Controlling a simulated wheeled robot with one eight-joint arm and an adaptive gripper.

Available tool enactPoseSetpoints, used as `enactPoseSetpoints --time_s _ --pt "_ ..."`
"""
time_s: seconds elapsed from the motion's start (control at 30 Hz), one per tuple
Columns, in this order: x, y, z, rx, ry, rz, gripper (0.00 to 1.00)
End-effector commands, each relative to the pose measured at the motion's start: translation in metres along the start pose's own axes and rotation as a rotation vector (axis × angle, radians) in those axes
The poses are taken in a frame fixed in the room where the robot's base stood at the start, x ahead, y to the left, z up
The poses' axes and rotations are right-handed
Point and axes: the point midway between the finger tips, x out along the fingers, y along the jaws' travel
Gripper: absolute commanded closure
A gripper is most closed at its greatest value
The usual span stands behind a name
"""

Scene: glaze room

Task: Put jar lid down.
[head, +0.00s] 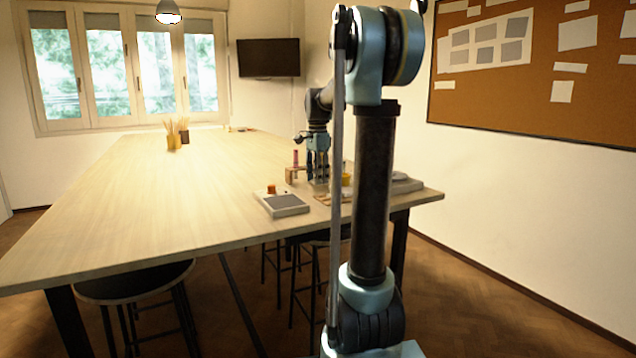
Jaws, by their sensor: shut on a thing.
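My gripper (320,184) points down at the near right end of the long wooden table (190,190), low over the tabletop. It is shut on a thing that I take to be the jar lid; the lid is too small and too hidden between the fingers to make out. I cannot tell whether it touches what is below. A small yellow thing (346,180), perhaps a jar, stands just right of the gripper, partly behind my arm.
A flat grey-topped device (284,204) lies left of the gripper, with a small orange-brown piece (271,189) at its back. A wooden block (291,175) and a pinkish cylinder (295,158) stand behind. A pale flat thing (404,184) lies right.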

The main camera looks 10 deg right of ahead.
Motion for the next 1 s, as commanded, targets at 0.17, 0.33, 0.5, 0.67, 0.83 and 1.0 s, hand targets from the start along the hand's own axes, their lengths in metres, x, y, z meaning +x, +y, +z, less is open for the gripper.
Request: enactPoseSetpoints --time_s 0.17,0.33,0.5,0.67,0.83,1.0 --pt "0.017 0.000 0.000 0.000 0.000 0.000 0.76" --pt "0.017 0.000 0.000 0.000 0.000 0.000 0.76" --pt "0.019 0.000 0.000 0.000 0.000 0.000 0.55" --pt "0.019 0.000 0.000 0.000 0.000 0.000 0.40" --pt "0.019 0.000 -0.001 0.001 0.000 0.000 0.40" --pt "0.015 0.001 -0.001 0.002 0.000 0.000 0.40"
